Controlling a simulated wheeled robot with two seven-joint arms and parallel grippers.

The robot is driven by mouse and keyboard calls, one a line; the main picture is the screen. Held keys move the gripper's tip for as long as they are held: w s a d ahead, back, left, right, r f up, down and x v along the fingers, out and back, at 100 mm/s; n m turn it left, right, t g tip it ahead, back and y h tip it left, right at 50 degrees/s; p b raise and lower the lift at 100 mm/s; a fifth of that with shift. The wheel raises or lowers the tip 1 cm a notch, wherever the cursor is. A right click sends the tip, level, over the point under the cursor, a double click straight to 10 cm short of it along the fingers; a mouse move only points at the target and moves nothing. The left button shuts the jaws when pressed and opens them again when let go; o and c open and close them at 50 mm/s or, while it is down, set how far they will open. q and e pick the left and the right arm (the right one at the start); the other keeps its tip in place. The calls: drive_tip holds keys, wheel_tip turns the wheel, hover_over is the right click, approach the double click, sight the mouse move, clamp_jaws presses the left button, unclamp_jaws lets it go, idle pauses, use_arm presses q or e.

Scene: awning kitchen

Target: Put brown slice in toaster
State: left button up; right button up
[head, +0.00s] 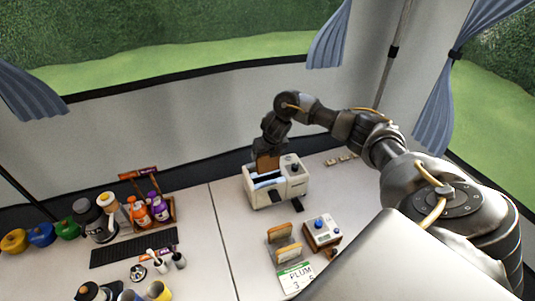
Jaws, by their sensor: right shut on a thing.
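The brown slice (267,163) is in my right gripper (267,152), which is shut on it. The gripper points down, and the slice hangs upright over the rear slot side of the toaster (262,195). Whether the slice's lower edge is inside a slot or just above it I cannot tell. The toaster is white with dark slots and a knob on its right end, and stands on the white counter. My left gripper is not in view.
A toast rack with slices (284,243), a small blue-knobbed device (322,231) and a "PLUM" card (296,276) stand in front of the toaster. A bottle caddy (150,205) and several jars are at left.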

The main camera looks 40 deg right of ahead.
sight(269, 163)
drive_tip(key=shift+f, duration=0.15)
wheel_tip(269, 163, down, 6)
drive_tip(key=b, duration=0.5)
drive_tip(key=shift+f+b, duration=0.2)
drive_tip(key=shift+b, duration=0.1)
drive_tip(key=o, duration=0.7)
drive_tip(key=shift+c, duration=0.2)
wheel_tip(269, 163, up, 7)
drive_tip(key=p, duration=0.6)
drive_tip(key=shift+r, duration=0.1)
idle(0.6)
